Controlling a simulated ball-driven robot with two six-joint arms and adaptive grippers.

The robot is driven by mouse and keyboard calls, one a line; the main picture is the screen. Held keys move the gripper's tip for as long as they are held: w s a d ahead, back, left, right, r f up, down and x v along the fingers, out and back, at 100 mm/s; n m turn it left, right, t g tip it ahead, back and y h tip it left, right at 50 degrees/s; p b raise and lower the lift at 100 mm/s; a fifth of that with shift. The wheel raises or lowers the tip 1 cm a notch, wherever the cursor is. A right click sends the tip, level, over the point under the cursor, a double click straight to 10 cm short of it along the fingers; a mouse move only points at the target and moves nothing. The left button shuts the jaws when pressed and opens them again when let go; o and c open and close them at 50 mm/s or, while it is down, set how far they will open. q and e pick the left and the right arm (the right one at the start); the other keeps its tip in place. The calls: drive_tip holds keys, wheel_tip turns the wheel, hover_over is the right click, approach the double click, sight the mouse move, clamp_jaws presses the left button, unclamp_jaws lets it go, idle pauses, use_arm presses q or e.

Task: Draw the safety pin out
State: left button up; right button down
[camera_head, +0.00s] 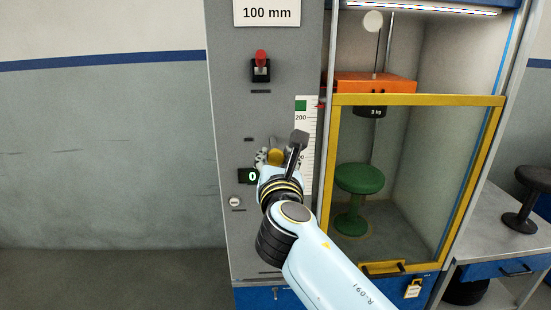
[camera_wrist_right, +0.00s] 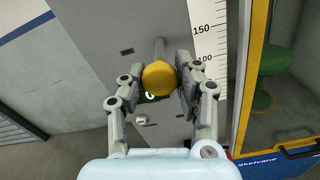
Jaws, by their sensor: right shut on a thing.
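The safety pin, with a round yellow knob (camera_wrist_right: 158,77) on a grey shank, sits between the fingers of my right gripper (camera_wrist_right: 155,80) in the wrist view. The shank runs from the knob toward the grey panel; I cannot tell how far it is seated. In the head view the yellow knob (camera_head: 275,156) shows partly behind my right gripper (camera_head: 277,158), in front of the panel (camera_head: 235,110). The right gripper is shut on the knob. My left gripper is not in view.
A red-topped switch (camera_head: 261,62) sits higher on the panel, with a white scale (camera_head: 302,125) to its lower right. A yellow-framed door (camera_head: 420,100) stands before a green stool (camera_head: 358,180). A side table (camera_head: 500,245) holds a dark stool (camera_head: 527,185).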

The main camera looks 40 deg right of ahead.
drive_tip(key=c, duration=0.9)
unclamp_jaws()
drive_tip(key=shift+f, duration=0.1)
drive_tip(key=shift+c, duration=0.2)
drive_tip(key=shift+o, duration=0.2)
drive_tip(key=shift+r, duration=0.25)
wheel_tip(320, 180, up, 10)
drive_tip(key=shift+f, duration=0.2)
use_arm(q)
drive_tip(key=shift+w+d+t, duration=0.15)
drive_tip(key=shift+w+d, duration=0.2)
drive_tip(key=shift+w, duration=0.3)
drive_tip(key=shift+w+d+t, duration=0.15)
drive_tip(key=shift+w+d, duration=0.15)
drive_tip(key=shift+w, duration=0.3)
